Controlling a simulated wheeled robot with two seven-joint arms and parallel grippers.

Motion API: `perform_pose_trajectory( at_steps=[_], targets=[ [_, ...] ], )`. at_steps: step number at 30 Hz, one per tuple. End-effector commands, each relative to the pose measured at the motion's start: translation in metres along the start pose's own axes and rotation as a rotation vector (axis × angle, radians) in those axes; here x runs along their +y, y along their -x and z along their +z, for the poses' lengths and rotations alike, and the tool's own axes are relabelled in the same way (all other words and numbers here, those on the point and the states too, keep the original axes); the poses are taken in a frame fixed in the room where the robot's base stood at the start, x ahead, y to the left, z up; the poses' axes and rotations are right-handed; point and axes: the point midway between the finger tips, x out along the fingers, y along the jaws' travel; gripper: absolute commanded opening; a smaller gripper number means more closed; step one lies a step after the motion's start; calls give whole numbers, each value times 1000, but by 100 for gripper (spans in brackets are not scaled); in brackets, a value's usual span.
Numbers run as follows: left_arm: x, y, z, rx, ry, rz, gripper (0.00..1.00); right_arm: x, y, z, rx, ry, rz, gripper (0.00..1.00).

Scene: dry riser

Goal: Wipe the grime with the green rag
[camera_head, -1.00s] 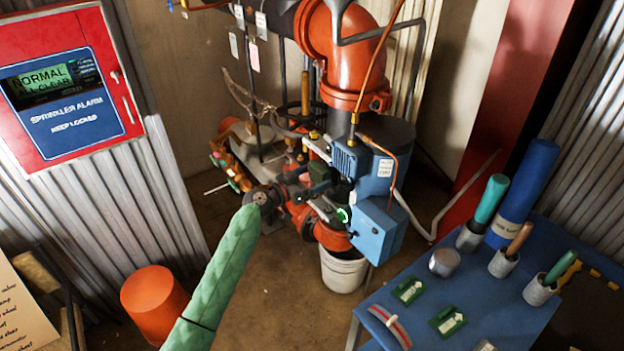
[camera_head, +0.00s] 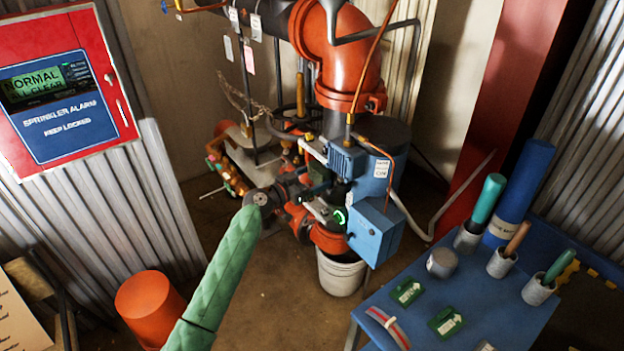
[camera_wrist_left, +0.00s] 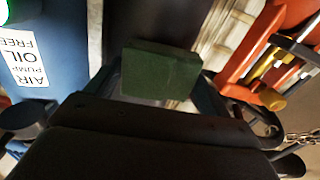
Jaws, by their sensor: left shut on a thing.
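A dark green block-shaped rag (camera_wrist_left: 160,72) is held between the fingers of my left gripper (camera_wrist_left: 158,95) in the wrist view. In the head view the green-sleeved left arm reaches in from below, and my left gripper (camera_head: 314,190) is small and dark beside the blue air pump (camera_head: 343,160). The rag there (camera_head: 319,178) is a small dark patch in front of the pump and red pipework. I cannot make out the grime in either view; the rag and gripper may cover it. My right gripper is not in view.
A blue table (camera_head: 490,318) at the right holds cups with coloured handles and green tags. A white bucket (camera_head: 341,275) stands under the pipework. An orange bin (camera_head: 148,300) stands at the lower left, below the red alarm panel (camera_head: 62,85). Floor between is clear.

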Motion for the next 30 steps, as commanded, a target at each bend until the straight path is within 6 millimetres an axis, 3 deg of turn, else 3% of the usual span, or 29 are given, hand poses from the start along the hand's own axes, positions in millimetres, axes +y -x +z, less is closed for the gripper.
perform_pose_trajectory(
  at_steps=[18,30],
  targets=[
    [39,2,3,0,-1,1,63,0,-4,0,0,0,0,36],
    [38,-1,4,0,-1,-1,63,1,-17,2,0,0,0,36]
  ],
)
